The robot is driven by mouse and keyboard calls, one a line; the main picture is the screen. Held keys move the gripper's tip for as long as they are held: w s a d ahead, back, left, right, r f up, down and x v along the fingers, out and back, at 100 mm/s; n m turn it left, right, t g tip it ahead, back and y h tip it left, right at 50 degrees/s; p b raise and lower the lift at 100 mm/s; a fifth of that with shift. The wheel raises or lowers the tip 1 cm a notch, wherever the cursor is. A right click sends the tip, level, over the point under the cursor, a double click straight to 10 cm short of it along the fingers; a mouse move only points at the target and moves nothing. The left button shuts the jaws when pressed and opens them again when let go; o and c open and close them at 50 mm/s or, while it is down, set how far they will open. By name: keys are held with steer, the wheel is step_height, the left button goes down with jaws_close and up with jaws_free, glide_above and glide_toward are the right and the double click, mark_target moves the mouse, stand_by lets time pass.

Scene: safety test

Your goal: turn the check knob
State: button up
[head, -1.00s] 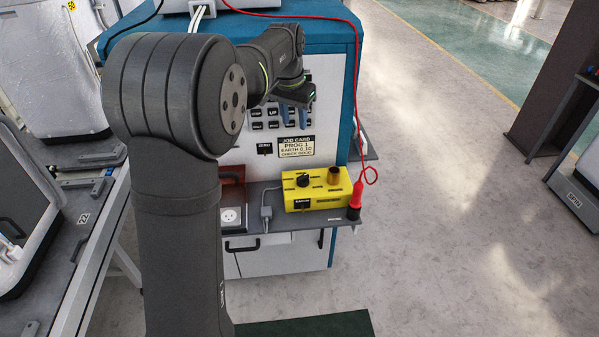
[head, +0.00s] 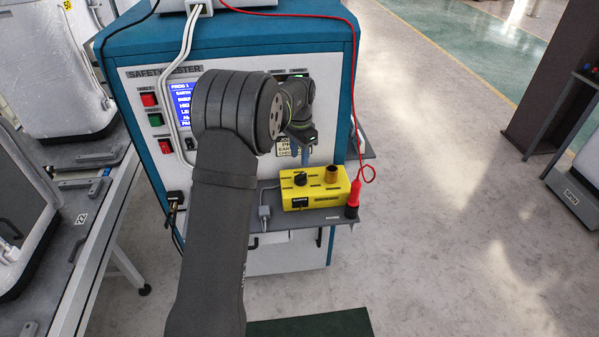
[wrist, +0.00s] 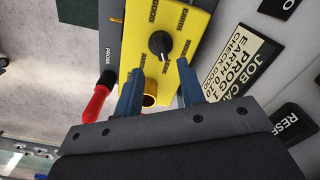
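The check knob (head: 300,178) is a small black round knob on top of a yellow box (head: 318,194) on the grey shelf. In the wrist view, the knob (wrist: 160,44) shows a light pointer mark, and words such as GOOD and EARTH are printed around it. My gripper (head: 305,155) hangs above the back of the box with its blue fingers pointing down. In the wrist view, its two fingers (wrist: 160,72) are spread apart with nothing between the tips. The knob lies beyond the tips and is not touched.
A brown cylinder (head: 332,173) stands on the box, right of the knob. A red probe (head: 356,190) with a curled red cable stands at the shelf's right end. The blue-and-white tester cabinet (head: 160,55) rises behind, with a screen and red and green buttons. A job card is partly hidden.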

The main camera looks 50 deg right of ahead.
mark_target(300, 175)
step_height(300, 175, down, 8)
steer(key=shift+r, duration=0.25)
jaws_close()
